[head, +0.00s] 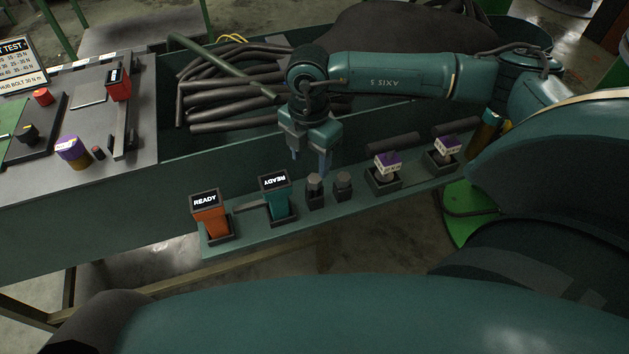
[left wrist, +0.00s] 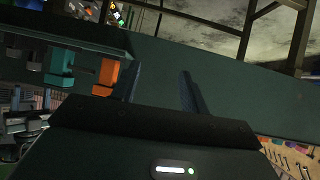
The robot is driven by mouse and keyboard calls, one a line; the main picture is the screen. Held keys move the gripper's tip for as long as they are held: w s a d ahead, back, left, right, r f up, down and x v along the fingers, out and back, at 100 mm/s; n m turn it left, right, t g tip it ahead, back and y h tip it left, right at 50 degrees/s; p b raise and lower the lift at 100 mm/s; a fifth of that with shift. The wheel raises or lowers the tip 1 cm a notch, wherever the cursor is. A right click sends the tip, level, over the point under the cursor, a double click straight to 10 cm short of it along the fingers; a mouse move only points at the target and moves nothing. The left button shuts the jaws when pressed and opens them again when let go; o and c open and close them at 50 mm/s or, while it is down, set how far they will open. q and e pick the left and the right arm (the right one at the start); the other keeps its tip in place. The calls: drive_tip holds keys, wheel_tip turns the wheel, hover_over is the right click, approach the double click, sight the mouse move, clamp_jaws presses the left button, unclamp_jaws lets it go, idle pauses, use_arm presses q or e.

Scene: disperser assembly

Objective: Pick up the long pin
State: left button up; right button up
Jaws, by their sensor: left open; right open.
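My right gripper (head: 311,165) points down with its jaws apart and empty, above and behind the teal READY block and two dark hex-headed pieces (head: 314,188) (head: 343,187) on the narrow green shelf (head: 265,236). I cannot tell for sure which part is the long pin. A slim grey bar (head: 250,206) lies between the orange and teal blocks; dark cylinders (head: 393,142) (head: 456,128) lie farther right. My left gripper (left wrist: 160,90) shows in the left wrist view, open, with nothing between its fingers; its fingers are not visible in the head view.
An orange READY block (head: 211,219) and a teal READY block (head: 278,202) stand on the shelf. Two purple-and-white topped parts (head: 386,165) (head: 446,148) sit in holders. Behind is a green trough (head: 180,150) with black hoses (head: 245,88). A test bench (head: 115,180) stands left.

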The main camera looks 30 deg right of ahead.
drive_tip(key=shift+d+f+p, duration=0.15)
drive_tip(key=shift+f+p, duration=0.15)
drive_tip(key=shift+f, duration=1.25)
drive_tip(key=shift+d+f+p, duration=0.1)
drive_tip(key=shift+f+p, duration=0.15)
drive_tip(key=shift+f, duration=1.3)
drive_tip(key=shift+c, duration=0.3)
clamp_jaws()
drive_tip(key=shift+r, duration=0.1)
